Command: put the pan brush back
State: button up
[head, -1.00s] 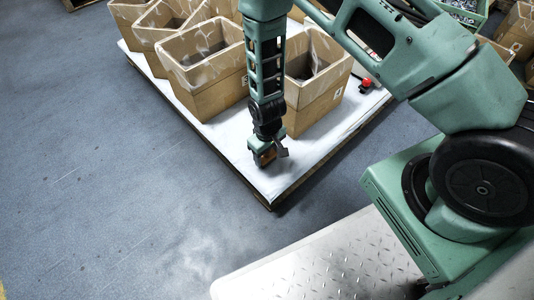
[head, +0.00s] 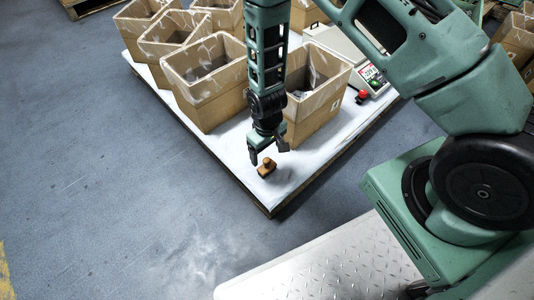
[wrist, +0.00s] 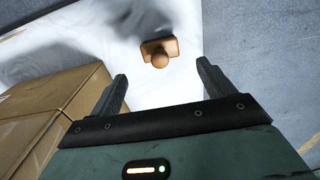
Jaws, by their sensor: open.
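The pan brush (head: 266,167) is a small brown block with a knob on top. It stands on the white pallet top (head: 237,163), close to the front corner. In the wrist view the brush (wrist: 159,51) lies ahead of the fingertips, knob towards the camera. My gripper (head: 262,156) is just above the brush, pointing down, open and apart from it. In the wrist view both fingers of my gripper (wrist: 163,82) are spread with nothing between them.
Several open cardboard boxes (head: 205,98) stand on the pallet behind and left of my gripper. One box (head: 312,110) is close on the right. A device with a display (head: 371,76) and a red button (head: 362,96) are at the back right. The pallet's front corner is clear around the brush.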

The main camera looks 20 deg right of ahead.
notch_tip(320, 180, up, 4)
jog(key=shift+f+p, duration=0.15)
jog(key=shift+p, duration=0.45)
notch_tip(320, 180, up, 18)
jog(key=n+y, duration=0.1)
send_over(266, 161)
jog(key=s+a, duration=0.5)
jog(key=a, duration=0.2)
jog(key=s+d+r+n, duration=0.1)
jog(key=s+r+n, duration=0.2)
jog(key=s+r, duration=1)
jog(key=shift+s+r, duration=0.3)
jog(key=shift+s, duration=0.7)
jog(key=shift+d+r, duration=0.1)
notch_tip(266, 161, up, 40)
jog(key=p, duration=4)
